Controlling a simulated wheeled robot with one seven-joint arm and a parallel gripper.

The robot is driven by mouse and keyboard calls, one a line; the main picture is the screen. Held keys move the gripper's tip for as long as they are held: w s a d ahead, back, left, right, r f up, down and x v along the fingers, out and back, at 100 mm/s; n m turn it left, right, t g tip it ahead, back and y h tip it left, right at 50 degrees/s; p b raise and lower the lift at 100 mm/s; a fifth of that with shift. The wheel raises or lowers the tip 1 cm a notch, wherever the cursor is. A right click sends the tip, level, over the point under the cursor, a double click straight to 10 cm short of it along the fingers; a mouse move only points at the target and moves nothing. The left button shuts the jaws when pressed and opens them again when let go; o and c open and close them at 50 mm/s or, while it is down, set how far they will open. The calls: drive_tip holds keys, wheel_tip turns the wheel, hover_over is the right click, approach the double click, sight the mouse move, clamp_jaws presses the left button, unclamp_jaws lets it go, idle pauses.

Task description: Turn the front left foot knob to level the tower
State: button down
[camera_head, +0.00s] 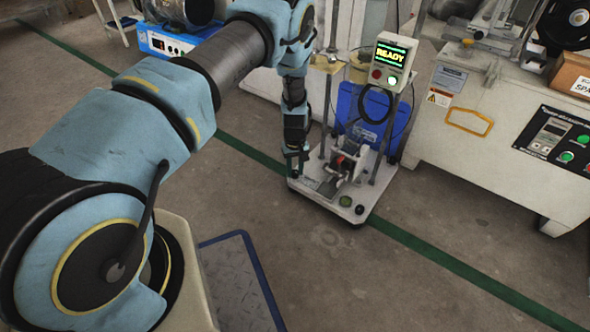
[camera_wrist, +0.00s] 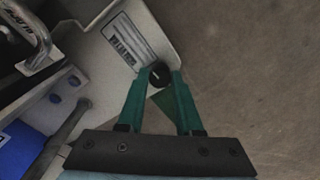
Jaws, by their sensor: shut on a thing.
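The tower (camera_head: 325,203) is a small testing machine on a pale base plate, with upright posts and a display reading "READY" (camera_head: 390,54). My gripper (camera_head: 292,174) reaches down at the left corner of the base plate in the head view. In the wrist view my gripper (camera_wrist: 161,82) has its two green fingers on either side of a round black knob (camera_wrist: 158,78) at the corner of the plate (camera_wrist: 112,58), shut on it. The knob has a light mark on its top. In the head view the arm hides the knob.
A blue container (camera_head: 362,118) stands behind the tower. A large pale machine (camera_head: 428,135) with a control panel is at the right. A green line (camera_head: 455,265) crosses the floor. The floor in front is clear, except for a blue-edged plate (camera_head: 237,275) near my base.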

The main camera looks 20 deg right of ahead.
sight(295, 172)
drive_tip(key=c, duration=0.6)
unclamp_jaws()
wheel_tip(295, 172, up, 11)
drive_tip(key=p, duration=0.4)
